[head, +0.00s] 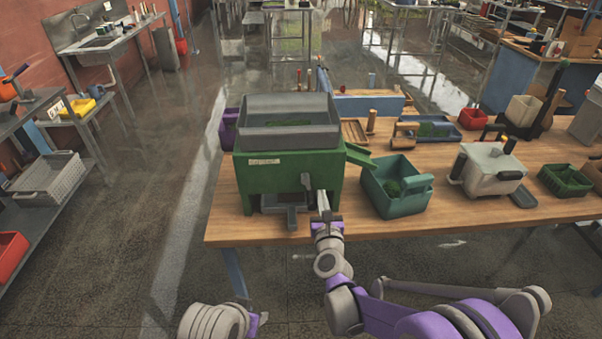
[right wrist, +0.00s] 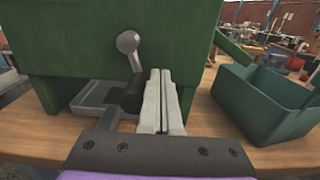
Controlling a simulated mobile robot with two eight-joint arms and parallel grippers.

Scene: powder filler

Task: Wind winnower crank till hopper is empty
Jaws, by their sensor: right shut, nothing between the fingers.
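The winnower is a green box (head: 285,180) with a grey hopper (head: 290,108) on top, standing on the wooden table. The hopper's inside looks grey, with no clear heap visible. Its crank (head: 306,182) is on the front face; in the right wrist view a grey ball-ended arm (right wrist: 128,44) and a dark handle (right wrist: 133,95) show. My right gripper (head: 323,196) is shut and empty, just right of the handle; in the right wrist view its fingers (right wrist: 163,85) are pressed together. Whether they touch the handle I cannot tell. My left gripper is not clearly visible.
A green spout (head: 358,156) points toward a teal bin (head: 386,205) holding green material. A grey tray (right wrist: 93,96) sits under the winnower's front. A whitish lidded container (head: 492,168) and green basket (head: 565,180) stand right. The table's front edge (head: 450,233) is close.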

